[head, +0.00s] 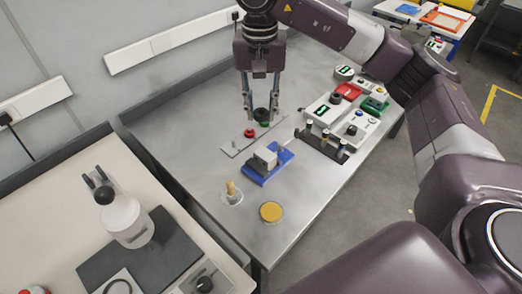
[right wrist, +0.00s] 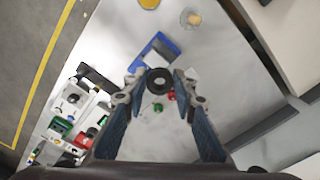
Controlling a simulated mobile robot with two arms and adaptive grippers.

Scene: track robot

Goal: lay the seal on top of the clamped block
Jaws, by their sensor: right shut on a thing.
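My right gripper (head: 260,112) points down above the back part of the grey table. Its fingers are shut on the black ring-shaped seal (head: 261,115). In the right wrist view, the seal (right wrist: 160,82) shows between the fingertips (right wrist: 157,90), with its hole visible. The clamped grey block (head: 265,157) sits in a blue vise (head: 254,174), in front of the gripper and slightly right in the head view. The seal is apart from the block. In the right wrist view, the vise (right wrist: 163,42) lies beyond the seal, partly covered. My left gripper is not in view.
A grey strip with a red knob (head: 250,132) and a green part lies beneath the gripper. A dark rack (head: 322,147) with several posts stands right of the vise. A brass peg on a round base (head: 231,196) and a yellow disc (head: 271,212) lie nearer the front.

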